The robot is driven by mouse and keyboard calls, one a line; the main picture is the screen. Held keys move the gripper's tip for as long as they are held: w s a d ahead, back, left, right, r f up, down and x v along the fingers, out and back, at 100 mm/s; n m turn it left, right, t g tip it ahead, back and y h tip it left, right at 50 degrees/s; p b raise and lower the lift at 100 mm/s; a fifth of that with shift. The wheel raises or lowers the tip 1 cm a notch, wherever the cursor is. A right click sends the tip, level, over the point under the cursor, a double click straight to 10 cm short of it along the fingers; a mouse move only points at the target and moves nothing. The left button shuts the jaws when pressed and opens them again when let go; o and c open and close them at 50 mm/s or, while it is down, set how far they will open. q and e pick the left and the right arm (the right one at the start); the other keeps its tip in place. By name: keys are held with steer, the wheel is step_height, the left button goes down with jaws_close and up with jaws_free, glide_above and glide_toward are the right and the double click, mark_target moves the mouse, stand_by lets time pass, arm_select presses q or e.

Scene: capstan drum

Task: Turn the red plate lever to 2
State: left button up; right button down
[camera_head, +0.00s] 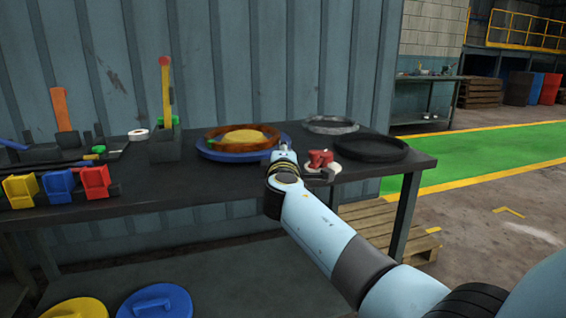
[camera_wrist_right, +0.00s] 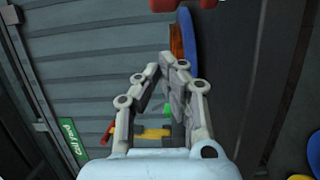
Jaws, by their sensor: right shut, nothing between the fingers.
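A red plate (camera_head: 95,181) stands at the right end of a row of tilted plates on the front edge of the dark table at the left. I cannot read any numbers by it. A separate red piece (camera_head: 320,158) sits on the table just right of my right gripper; part of it shows at the top of the right wrist view (camera_wrist_right: 180,4). My right gripper (camera_head: 284,148) is above the table in front of the blue round tray, well right of the red plate. In the wrist view its fingers (camera_wrist_right: 161,66) are shut with nothing held. My left gripper is out of view.
Yellow (camera_head: 20,190) and blue (camera_head: 58,185) plates stand left of the red one. An upright yellow lever (camera_head: 166,95) with a red knob rises behind. A blue tray (camera_head: 210,154) and black ring (camera_head: 370,149) lie on the table (camera_head: 200,183).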

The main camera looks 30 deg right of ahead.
steer(key=s+d+p, duration=0.1)
steer(key=s+d, duration=0.1)
steer(key=shift+s+d+p, duration=0.1)
steer(key=shift+s+p, duration=0.2)
steer(key=shift+s, duration=0.1)
steer(key=shift+s+d+f, duration=0.1)
steer(key=shift+d, duration=0.1)
